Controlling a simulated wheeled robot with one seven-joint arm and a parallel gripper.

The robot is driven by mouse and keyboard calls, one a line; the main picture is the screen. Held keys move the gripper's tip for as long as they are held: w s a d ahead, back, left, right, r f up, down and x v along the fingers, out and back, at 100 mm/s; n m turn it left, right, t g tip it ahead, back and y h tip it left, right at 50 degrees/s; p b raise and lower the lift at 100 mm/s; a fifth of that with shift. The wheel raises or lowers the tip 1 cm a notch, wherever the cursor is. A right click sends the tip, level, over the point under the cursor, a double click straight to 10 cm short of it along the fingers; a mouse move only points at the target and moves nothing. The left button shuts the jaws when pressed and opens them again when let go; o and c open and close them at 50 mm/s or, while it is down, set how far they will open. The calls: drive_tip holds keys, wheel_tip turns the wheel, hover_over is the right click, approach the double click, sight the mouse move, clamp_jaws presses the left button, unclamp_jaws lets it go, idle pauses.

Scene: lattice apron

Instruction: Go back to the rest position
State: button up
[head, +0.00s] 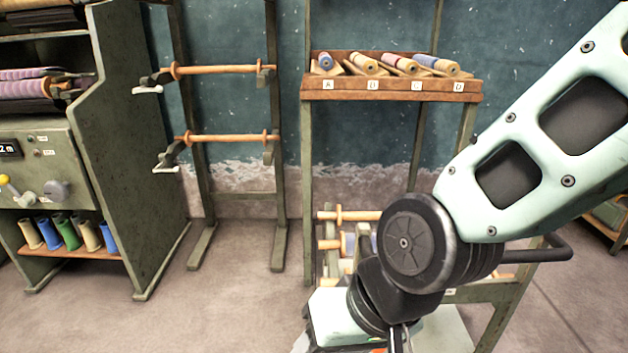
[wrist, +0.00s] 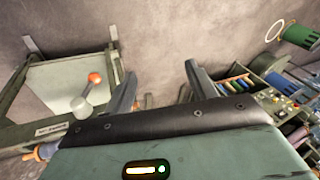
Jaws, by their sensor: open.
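My gripper (wrist: 161,70) is open in the wrist view, its two dark fingers spread apart with only bare floor between them. It holds nothing. In the head view my arm comes in from the right and bends down at a dark round joint. The gripper's fingers are hidden or out of frame there at the bottom.
A wooden shelf (head: 390,88) with several labelled spools stands at the back. Left of it is a rack with two wooden rods (head: 222,69). A grey-green machine (head: 128,150) with coloured spools (head: 69,233) stands at left. Open floor (head: 215,310) lies between them and my arm.

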drive_tip(key=s+d+r+n+g+h, duration=0.1)
drive_tip(key=s+d+r+n+h, duration=0.1)
drive_tip(key=d, duration=0.4)
drive_tip(key=s+d+r+n+h, duration=0.1)
drive_tip(key=s+d+n+h, duration=0.15)
drive_tip(key=d, duration=0.45)
wheel_tip(320, 180, up, 27)
drive_tip(key=p, duration=2.7)
drive_tip(key=shift+w+a+y+p, duration=0.25)
drive_tip(key=shift+a+y+p, duration=0.05)
drive_tip(key=shift+a+y, duration=0.05)
